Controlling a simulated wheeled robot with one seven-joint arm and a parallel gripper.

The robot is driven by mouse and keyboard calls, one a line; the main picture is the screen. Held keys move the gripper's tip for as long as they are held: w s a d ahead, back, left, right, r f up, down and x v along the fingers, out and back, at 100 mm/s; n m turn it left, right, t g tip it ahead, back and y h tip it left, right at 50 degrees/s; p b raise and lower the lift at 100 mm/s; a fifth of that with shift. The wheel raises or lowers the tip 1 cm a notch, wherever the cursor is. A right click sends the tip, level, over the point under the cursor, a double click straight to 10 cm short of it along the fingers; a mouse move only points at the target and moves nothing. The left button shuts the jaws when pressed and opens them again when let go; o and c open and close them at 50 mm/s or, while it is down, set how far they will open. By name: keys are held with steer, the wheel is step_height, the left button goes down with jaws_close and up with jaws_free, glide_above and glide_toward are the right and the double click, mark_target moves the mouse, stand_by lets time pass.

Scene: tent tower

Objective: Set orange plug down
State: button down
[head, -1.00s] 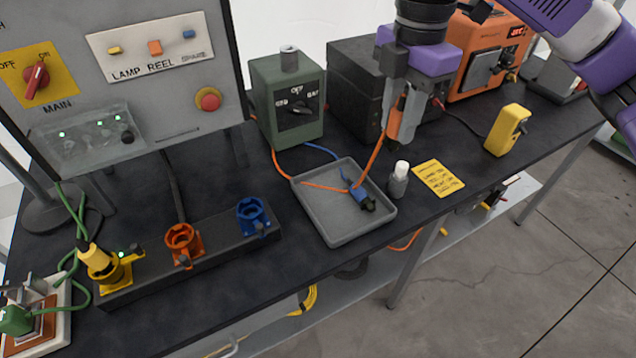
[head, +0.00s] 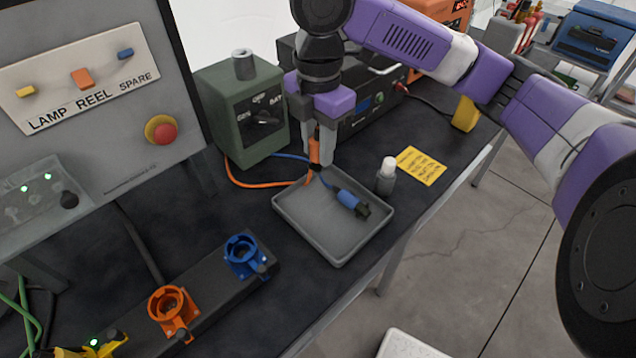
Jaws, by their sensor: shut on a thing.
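My gripper (head: 316,160) points down and is shut on the orange plug (head: 315,150), held upright between its fingers. The plug is at the back edge of the grey tray (head: 335,257); I cannot tell whether its lower end touches the tray. An orange cable (head: 243,184) runs from the plug's side toward the green box. A blue plug (head: 349,200) lies in the tray, to the right of and below the gripper.
The green box (head: 240,110) stands left of the gripper, a black unit (head: 375,110) behind. A small bottle (head: 386,176) and a yellow note (head: 421,166) are right of the tray. Orange (head: 172,308) and blue (head: 243,256) sockets sit front left. The tray's front half is clear.

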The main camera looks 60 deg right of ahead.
step_height(320, 180, down, 9)
steer(key=shift+f+b, duration=0.2)
steer(key=shift+b, duration=0.2)
steer(key=shift+f, duration=0.15)
steer(key=c, duration=1.1)
jaws_free()
steer(key=shift+c, duration=0.2)
step_height(320, 180, up, 12)
steer(key=shift+r+p, duration=0.2)
steer(key=shift+p, duration=0.45)
steer(key=shift+s, duration=0.1)
